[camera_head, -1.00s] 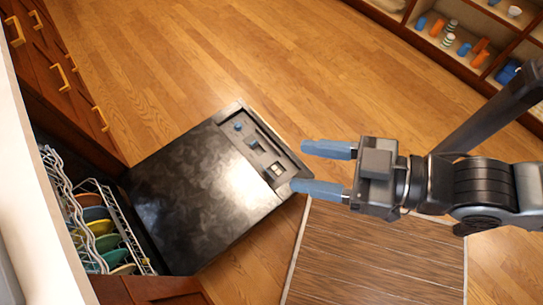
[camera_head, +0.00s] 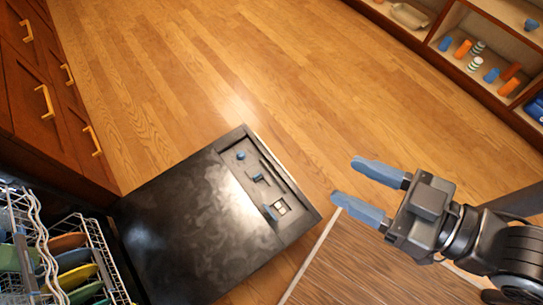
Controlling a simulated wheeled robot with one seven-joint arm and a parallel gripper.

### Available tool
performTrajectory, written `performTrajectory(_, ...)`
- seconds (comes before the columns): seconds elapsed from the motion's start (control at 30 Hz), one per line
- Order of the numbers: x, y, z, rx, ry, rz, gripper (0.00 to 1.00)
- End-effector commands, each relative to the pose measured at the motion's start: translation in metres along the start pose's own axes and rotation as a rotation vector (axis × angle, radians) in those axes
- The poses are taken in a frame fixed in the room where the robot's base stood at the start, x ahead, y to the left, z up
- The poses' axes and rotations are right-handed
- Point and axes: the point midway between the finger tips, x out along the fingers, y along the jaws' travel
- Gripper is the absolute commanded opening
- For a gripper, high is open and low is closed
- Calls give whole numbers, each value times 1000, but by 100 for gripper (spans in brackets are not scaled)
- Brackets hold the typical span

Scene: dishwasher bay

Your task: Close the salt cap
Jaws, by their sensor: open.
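The dishwasher door (camera_head: 190,225) is folded down, its dark inner side facing up. Along its outer edge is a recessed strip (camera_head: 262,180) with a small round blue cap (camera_head: 241,155), a blue lever-like part (camera_head: 258,178), and a raised blue flap (camera_head: 269,212) beside an open compartment with pale cells (camera_head: 282,206). I cannot tell for certain which part is the salt cap; the raised flap is a likely one. My gripper (camera_head: 353,181) is open and empty, to the right of the door and apart from it, its blue fingers pointing left towards the strip.
A pulled-out rack (camera_head: 100,255) with coloured plates stands at the lower left. Wooden drawers (camera_head: 45,105) with yellow handles are at the upper left, and an open shelf (camera_head: 490,60) with small items at the upper right. Wooden floor (camera_head: 240,70) between is clear; a brown mat (camera_head: 350,265) lies below my gripper.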

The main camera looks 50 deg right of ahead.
Motion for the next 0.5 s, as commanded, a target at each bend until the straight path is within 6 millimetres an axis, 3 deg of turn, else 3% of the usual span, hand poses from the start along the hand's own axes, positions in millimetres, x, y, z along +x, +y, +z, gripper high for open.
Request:
performTrajectory(0.33,28,-9,70,-71,-104,-16,55)
performTrajectory(0.5,50,-16,122,-132,-187,-35,55)
